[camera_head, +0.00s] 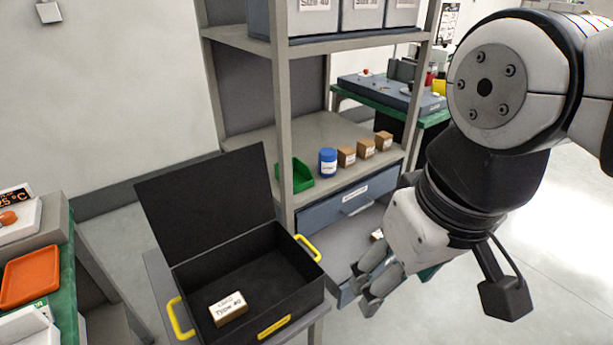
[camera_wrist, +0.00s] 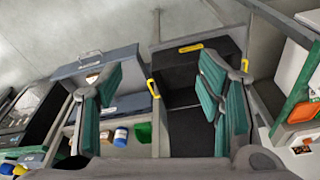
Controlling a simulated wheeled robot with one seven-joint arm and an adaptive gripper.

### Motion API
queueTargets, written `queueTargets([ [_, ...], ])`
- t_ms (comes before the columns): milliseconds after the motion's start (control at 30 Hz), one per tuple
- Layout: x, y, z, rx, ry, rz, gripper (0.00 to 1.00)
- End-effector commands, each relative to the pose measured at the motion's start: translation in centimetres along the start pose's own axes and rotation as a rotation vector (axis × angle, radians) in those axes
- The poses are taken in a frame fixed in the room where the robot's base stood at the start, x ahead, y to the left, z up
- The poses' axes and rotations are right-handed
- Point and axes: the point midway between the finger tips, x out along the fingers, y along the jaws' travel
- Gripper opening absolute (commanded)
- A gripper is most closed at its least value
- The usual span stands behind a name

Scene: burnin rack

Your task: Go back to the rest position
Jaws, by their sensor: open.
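My gripper (camera_head: 367,287) hangs at the right of the head view, in front of the shelf rack and to the right of the black case. Its fingers are apart with nothing between them. In the wrist view my gripper (camera_wrist: 160,90) shows two green-padded fingers spread wide. The open black case (camera_head: 250,262) has yellow handles and a raised lid. A small labelled box (camera_head: 228,309) lies inside it. In the wrist view the case (camera_wrist: 186,100) appears between the fingers, partly hidden by the right one.
The grey rack (camera_head: 284,130) holds a green bin (camera_head: 295,174), a blue jar (camera_head: 327,162) and several small brown boxes (camera_head: 366,149). Below, a drawer (camera_head: 345,203) stands near my arm. An orange tray (camera_head: 30,274) sits on the left bench. Open floor lies at right.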

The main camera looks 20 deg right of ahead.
Motion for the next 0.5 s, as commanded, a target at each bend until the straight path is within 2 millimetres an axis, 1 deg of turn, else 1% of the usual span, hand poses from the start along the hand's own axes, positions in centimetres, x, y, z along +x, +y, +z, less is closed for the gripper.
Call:
queueTargets([
  [233,0.0,0.0,0.0,-0.001,0.001,0.001,0.61],
  [300,-0.3,0.0,0.0,-0.001,0.004,0.001,0.61],
  [367,-1.0,0.0,-0.1,-0.001,0.012,0.001,0.61],
  [467,-3.0,0.1,-0.5,-0.001,0.042,0.003,0.61],
  [500,-4.0,0.1,-0.7,-0.002,0.057,0.004,0.61],
])
